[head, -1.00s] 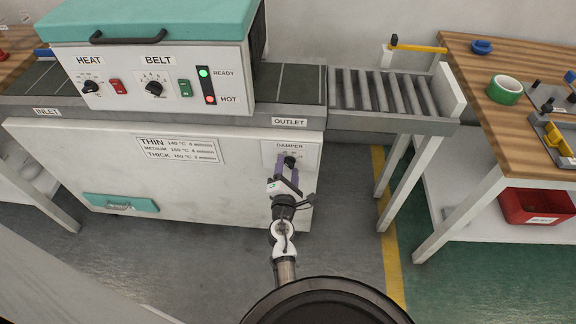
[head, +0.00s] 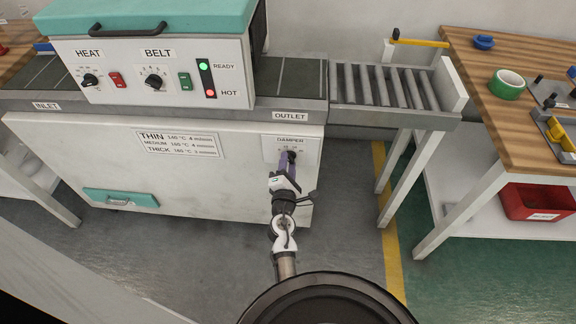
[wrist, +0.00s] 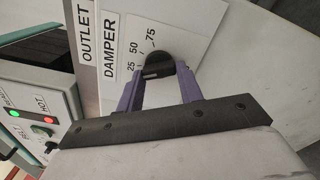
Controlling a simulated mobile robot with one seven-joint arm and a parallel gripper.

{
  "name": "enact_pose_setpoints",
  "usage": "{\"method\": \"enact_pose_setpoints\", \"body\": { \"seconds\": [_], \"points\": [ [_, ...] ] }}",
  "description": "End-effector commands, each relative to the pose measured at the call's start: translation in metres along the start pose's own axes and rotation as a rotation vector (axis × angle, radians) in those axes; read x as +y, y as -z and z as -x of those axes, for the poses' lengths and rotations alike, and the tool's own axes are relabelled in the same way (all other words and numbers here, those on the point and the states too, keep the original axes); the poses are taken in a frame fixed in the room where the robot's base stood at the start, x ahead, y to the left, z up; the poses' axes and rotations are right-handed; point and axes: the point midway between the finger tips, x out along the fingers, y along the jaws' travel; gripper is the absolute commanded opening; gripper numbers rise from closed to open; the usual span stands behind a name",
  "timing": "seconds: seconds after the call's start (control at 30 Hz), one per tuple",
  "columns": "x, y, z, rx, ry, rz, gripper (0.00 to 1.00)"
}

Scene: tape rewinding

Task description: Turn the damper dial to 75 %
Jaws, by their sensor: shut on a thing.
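The damper dial (wrist: 158,66) is a black round knob on a white plate marked 25, 50 and 75, under the word DAMPER. My gripper (wrist: 160,78) has its two purple fingers on either side of the dial and is shut on it. A short pale mark shows on the dial's face, but I cannot tell which number it points to. In the head view, the dial (head: 292,156) is small and partly hidden by my gripper (head: 287,160) on the lower right of the machine front.
The oven (head: 60,165) carries HEAT and BELT knobs, with green READY and red HOT lamps lit. A roller outlet (head: 385,88) stands right of it. A wooden bench (head: 500,130) with green tape (head: 507,84) is further right. Floor below the dial is clear.

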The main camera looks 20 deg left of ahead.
Motion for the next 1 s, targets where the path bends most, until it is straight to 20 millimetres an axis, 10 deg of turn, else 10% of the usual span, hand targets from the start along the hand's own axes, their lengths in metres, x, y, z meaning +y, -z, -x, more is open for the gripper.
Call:
{"method": "enact_pose_setpoints", "body": {
  "seconds": [1.0],
  "points": [
    [0.0016,-0.0014,-0.0008,-0.001,-0.004,-0.945,0.14]
  ]
}}
